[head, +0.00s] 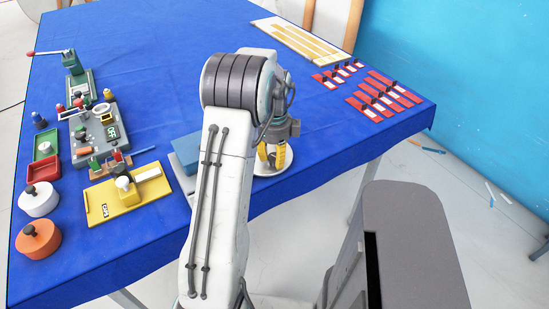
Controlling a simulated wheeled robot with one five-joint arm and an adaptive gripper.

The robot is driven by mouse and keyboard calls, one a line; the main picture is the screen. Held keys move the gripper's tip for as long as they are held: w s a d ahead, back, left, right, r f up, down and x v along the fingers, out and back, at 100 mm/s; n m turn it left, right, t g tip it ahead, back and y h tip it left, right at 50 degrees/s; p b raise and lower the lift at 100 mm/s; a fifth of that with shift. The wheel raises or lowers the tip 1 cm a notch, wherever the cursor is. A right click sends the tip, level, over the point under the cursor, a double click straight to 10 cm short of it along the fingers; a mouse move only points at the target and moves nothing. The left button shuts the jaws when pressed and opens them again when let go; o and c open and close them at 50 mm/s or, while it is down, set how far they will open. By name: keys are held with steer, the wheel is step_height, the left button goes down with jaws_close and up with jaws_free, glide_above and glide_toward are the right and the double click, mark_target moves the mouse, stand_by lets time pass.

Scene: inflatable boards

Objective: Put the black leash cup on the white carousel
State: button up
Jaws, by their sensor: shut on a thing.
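My gripper (273,157) is over the near edge of the blue table, right of my arm's big joint. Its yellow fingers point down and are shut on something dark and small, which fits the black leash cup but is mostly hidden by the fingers. A round white disc (260,171), which looks like the white carousel, lies directly below the fingers. My arm covers part of its left side. I cannot tell whether the held thing touches the disc.
A blue-grey block (186,152) stands just left of the disc, partly behind my arm. A yellow board (104,207), white pot (38,199) and orange pot (38,240) are at left. Red pieces (384,95) lie at right. Clear blue cloth (150,60) fills the middle back.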

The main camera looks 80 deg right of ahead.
mark_target(274, 157)
steer(key=shift+f, duration=0.35)
steer(key=shift+f, duration=0.25)
steer(key=o, duration=0.9)
steer(key=shift+c, duration=0.2)
steer(key=shift+r, duration=0.15)
step_height(274, 157, up, 12)
steer(key=shift+r, duration=0.15)
steer(key=shift+w, duration=0.1)
